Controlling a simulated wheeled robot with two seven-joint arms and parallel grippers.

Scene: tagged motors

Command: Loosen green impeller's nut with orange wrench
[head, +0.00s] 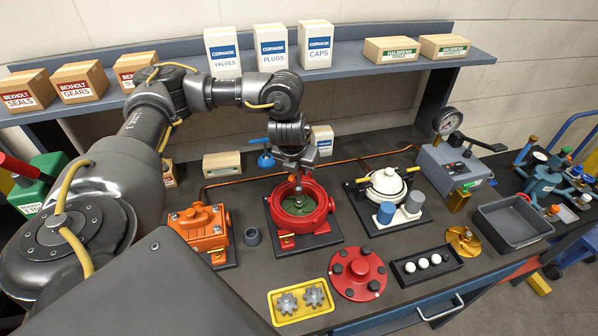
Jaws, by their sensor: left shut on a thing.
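The green impeller (290,207) sits inside the round red pump housing (325,212), which stands on a dark base plate. Its nut is too small and covered to make out. My left gripper (298,170) is directly above the housing, pointing down, and is shut on a tool, seemingly the orange wrench. A small orange part shows to the left of the gripper, and a thin grey shaft reaches down toward the impeller's middle. I cannot tell whether it touches the nut. My right gripper is not in view.
An orange pump (203,228) stands left of the housing, and a white pump (387,183) stands right. In front are a yellow gear tray (288,315), a red cover (358,272) and a black ball tray (442,277). A grey bin (515,225) is at the right.

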